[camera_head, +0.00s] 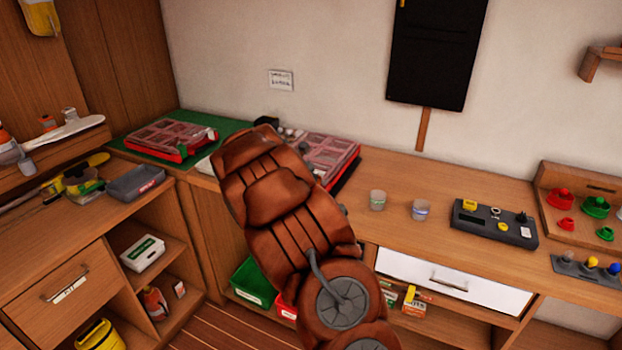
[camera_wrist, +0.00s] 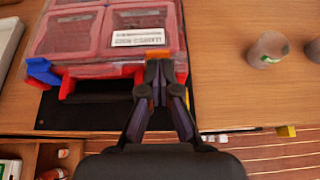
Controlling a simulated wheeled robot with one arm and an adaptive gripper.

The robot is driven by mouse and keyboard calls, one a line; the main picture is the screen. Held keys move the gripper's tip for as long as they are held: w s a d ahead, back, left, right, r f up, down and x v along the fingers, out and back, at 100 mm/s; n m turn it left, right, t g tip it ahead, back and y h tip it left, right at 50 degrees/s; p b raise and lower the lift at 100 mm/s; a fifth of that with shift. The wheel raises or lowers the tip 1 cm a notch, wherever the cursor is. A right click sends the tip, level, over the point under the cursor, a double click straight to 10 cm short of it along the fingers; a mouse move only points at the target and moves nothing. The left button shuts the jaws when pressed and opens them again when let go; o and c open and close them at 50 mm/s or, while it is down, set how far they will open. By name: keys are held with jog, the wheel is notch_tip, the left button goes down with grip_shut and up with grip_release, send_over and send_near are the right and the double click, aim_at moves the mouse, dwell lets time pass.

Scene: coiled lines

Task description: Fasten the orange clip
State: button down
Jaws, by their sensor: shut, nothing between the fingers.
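The orange clip (camera_wrist: 157,53) shows in the wrist view on the front edge of a red case with a clear lid (camera_wrist: 68,44). My gripper (camera_wrist: 159,68) is shut and empty, its fingertips right at the clip and covering part of it. I cannot tell whether they touch it, or whether the clip is raised or pressed down. A blue clip (camera_wrist: 42,71) sits at the case's front left and sticks outward. In the head view the case (camera_head: 330,152) is partly behind my brown arm, which hides the clip and my fingertips.
The case lies on a dark mat (camera_wrist: 100,118) near the bench's front edge. Two cups (camera_head: 378,200) (camera_head: 421,210) and a dark tray of small parts (camera_head: 494,224) stand to the right. Another red case (camera_head: 168,138) lies on a green mat at left.

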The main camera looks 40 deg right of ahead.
jog(key=shift+a, duration=0.1)
jog(key=r+b+v, duration=0.1)
jog(key=v, duration=1.2)
jog(key=shift+d, duration=0.3)
jog(key=shift+w, duration=0.1)
